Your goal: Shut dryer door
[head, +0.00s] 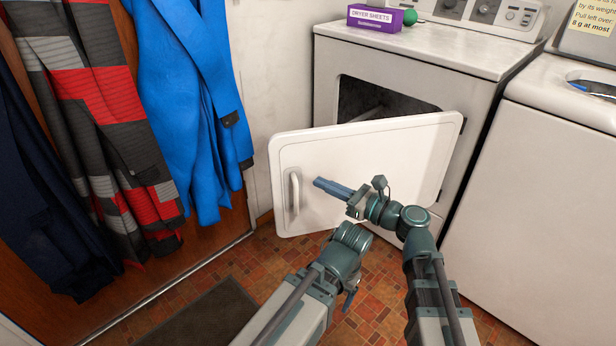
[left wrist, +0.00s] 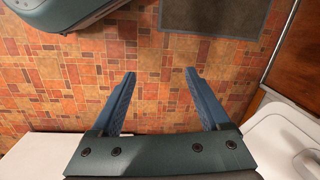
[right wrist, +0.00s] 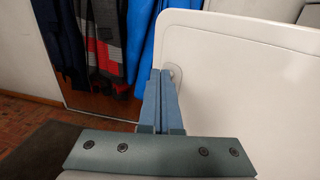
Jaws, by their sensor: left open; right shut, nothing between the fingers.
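The white dryer door (head: 375,150) stands wide open, its right edge at the dryer (head: 410,75) and its outer face with the handle (head: 294,192) toward me. Behind it the dark dryer opening (head: 365,98) shows in part. My right gripper (head: 318,182) is shut and empty in front of the outer face, just right of the handle. In the right wrist view its fingertips (right wrist: 161,72) overlap the handle mount (right wrist: 177,74); I cannot tell if they touch. My left gripper (left wrist: 160,73) is open and empty over the floor; the door (left wrist: 278,135) shows at lower right there.
A purple dryer sheets box (head: 375,17) and a green ball (head: 410,17) sit on the dryer. A white washer (head: 550,180) stands at right. Jackets (head: 190,90) hang at left. A dark mat (head: 205,315) lies on the tiled floor (head: 255,260).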

